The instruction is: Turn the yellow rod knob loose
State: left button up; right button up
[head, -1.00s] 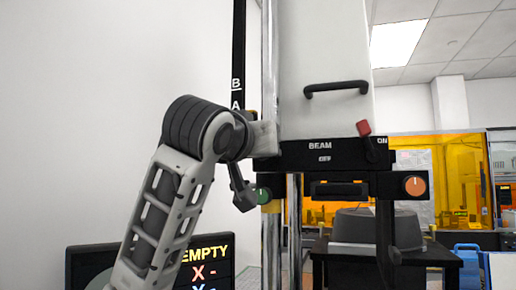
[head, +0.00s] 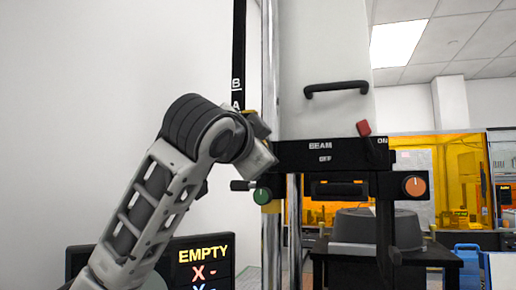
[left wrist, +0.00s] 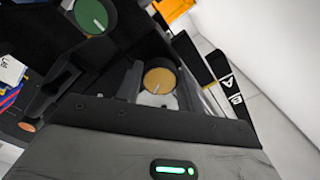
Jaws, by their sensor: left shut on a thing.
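The yellow rod knob (left wrist: 160,76) shows in the left wrist view as a round yellow face with a pale pointer line. My left gripper (left wrist: 158,92) is shut on it, with a finger on either side. In the head view my left gripper (head: 262,148) is at the chrome rod, tilted, beside the lower end of the black scale lettered A and B. The knob is mostly hidden there behind my wrist and jaws. My right gripper is not in view.
A green knob (head: 262,196) sits just below my gripper; it also shows in the left wrist view (left wrist: 96,16). An orange knob (head: 415,186) and a red-tipped lever (head: 364,128) are to the right. A display (head: 205,262) reading EMPTY stands below my arm.

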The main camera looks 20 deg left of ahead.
pick_arm(q)
jog(key=m, duration=0.4)
jog(key=shift+r+m, duration=0.1)
jog(key=shift+m, duration=0.3)
dwell(0.4)
jog(key=o, duration=1)
jog(key=shift+s, duration=0.1)
jog(key=s+b, duration=0.1)
jog(key=s, duration=0.4)
jog(key=s+b, duration=0.2)
jog(key=s, duration=0.3)
jog(key=s+b, duration=0.2)
jog(key=s, duration=0.3)
jog(key=shift+s+a, duration=0.3)
jog(key=shift+s, duration=0.1)
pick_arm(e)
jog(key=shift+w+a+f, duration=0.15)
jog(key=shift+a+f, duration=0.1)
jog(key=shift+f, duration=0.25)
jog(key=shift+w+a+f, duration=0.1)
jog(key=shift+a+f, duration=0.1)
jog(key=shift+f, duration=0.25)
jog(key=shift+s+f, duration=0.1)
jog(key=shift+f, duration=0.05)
